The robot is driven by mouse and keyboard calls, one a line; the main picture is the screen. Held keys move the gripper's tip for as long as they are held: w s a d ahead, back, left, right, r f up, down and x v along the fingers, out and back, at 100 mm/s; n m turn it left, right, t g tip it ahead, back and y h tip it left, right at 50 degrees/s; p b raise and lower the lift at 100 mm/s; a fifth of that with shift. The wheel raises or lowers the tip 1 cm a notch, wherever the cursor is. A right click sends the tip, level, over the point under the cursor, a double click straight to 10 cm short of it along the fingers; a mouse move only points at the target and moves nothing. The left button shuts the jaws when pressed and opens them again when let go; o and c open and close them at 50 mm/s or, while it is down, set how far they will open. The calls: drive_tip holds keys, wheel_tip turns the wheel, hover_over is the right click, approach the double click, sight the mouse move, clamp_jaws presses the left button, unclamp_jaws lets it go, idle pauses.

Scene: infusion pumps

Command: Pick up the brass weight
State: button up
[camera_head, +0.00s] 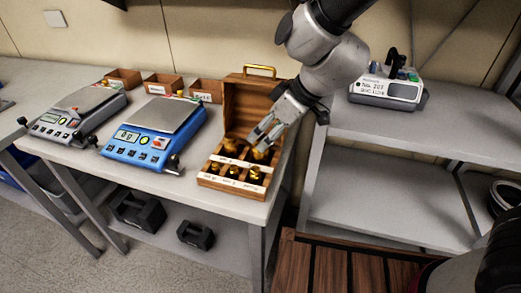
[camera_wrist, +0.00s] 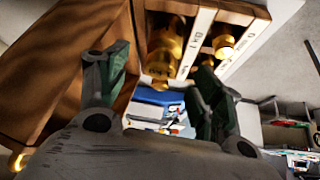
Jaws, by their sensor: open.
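An open wooden box (camera_head: 204,180) stands at the right end of the table, its lid (camera_head: 245,105) raised at the back. Several brass weights sit in its compartments. One brass weight (camera_head: 254,173) is in the front row; in the wrist view a large brass weight (camera_wrist: 165,50) shows ahead of and between the fingers. Another weight (camera_wrist: 224,45) lies to its right. My gripper (camera_head: 262,137) is over the back part of the box, pointing down and left. In the wrist view its two fingers (camera_wrist: 155,95) are apart, with nothing held between them. The fingers partly hide the back row.
A blue scale (camera_head: 153,130) and a grey scale (camera_head: 80,110) stand left of the box. Small wooden bins (camera_head: 205,91) line the wall. A labelled device (camera_head: 388,90) sits on the shelf unit (camera_head: 440,130) at right. Black cases (camera_head: 195,235) lie below.

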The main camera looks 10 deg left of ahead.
sight(261, 137)
drive_tip(key=x, duration=0.4)
drive_tip(key=shift+f, duration=0.25)
drive_tip(key=shift+r, duration=0.1)
clamp_jaws()
